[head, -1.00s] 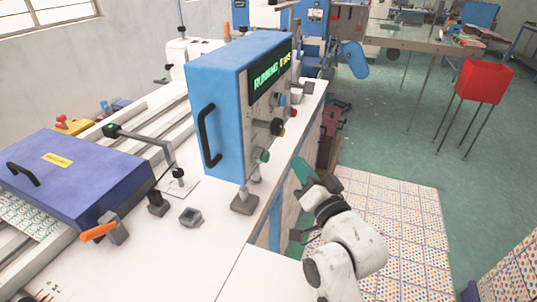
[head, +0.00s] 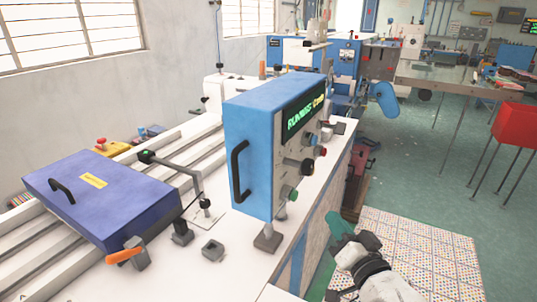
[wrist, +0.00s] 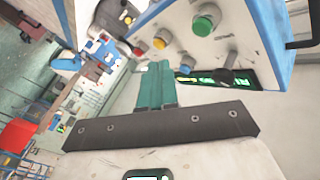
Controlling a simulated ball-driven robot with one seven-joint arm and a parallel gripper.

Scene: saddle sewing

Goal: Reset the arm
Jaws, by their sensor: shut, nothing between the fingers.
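My gripper (head: 341,226) shows at the lower right in the head view, with teal fingers, beside the front edge of the white machine table (head: 225,279). In the wrist view my gripper (wrist: 155,66) points away from the camera. Its two teal fingers are together with nothing between them. The blue control box (head: 250,150) stands on the table to the left of my gripper, its lit display reading "RUNNING". In the wrist view the control box (wrist: 260,29) shows at the top right with its buttons. My gripper appears apart from it.
A purple machine cover (head: 104,190) with an orange-handled clamp (head: 126,256) lies on the table at the left. A red bin (head: 513,124) on thin legs stands at the right. Patterned floor tiles (head: 420,255) and open green floor lie right of the table.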

